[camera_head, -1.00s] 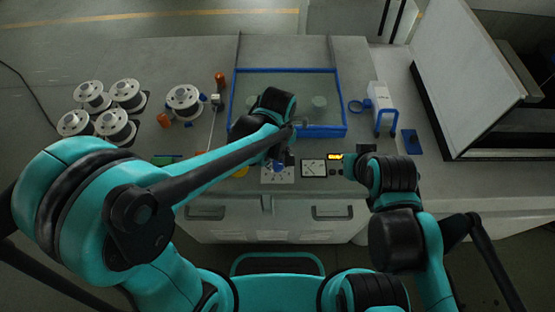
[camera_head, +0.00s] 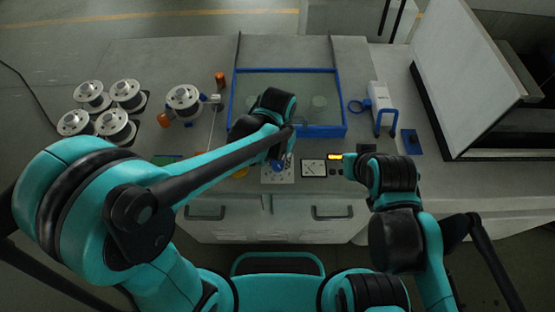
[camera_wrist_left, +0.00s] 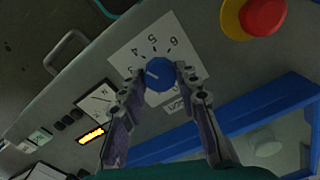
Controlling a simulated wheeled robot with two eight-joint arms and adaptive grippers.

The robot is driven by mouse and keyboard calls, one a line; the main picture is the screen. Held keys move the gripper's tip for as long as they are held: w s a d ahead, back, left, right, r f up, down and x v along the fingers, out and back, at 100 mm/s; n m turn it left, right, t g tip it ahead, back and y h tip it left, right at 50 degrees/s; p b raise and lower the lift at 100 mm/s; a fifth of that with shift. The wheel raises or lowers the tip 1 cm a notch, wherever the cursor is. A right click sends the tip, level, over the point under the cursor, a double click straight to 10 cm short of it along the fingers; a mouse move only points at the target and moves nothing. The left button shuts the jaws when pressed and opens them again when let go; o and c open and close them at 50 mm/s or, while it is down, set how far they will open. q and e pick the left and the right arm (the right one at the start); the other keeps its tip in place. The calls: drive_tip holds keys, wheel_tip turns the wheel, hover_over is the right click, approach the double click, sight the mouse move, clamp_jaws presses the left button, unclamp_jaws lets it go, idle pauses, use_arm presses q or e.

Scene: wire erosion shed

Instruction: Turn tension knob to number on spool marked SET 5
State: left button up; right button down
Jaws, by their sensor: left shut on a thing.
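The blue tension knob (camera_wrist_left: 160,74) sits on a white dial plate (camera_wrist_left: 120,55) with printed numbers; 4, 5 and 6 are readable in the left wrist view. Its white pointer mark slants up and left, on the side of the lower numbers; the exact number is unclear. My left gripper (camera_wrist_left: 162,72) is shut on the knob, one finger on each side. The knob (camera_head: 278,167) also shows below my left wrist in the head view. A lone spool (camera_head: 183,98) stands behind the left forearm; its marking is unreadable here. My right gripper (camera_head: 366,150) is near the panel's right end, fingers unclear.
Several spools (camera_head: 122,92) stand in a group at the left. A red and yellow stop button (camera_wrist_left: 262,15) is near the dial. A gauge (camera_head: 313,168) and lit display (camera_head: 335,157) lie right of it. A blue-framed tank (camera_head: 335,100) is behind.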

sight(277, 163)
use_arm(q)
drive_tip(key=m, duration=0.4)
drive_tip(key=shift+m, duration=2.2)
drive_tip(key=o, duration=1.2)
drive_tip(key=shift+c, duration=0.2)
wheel_tip(277, 163, up, 12)
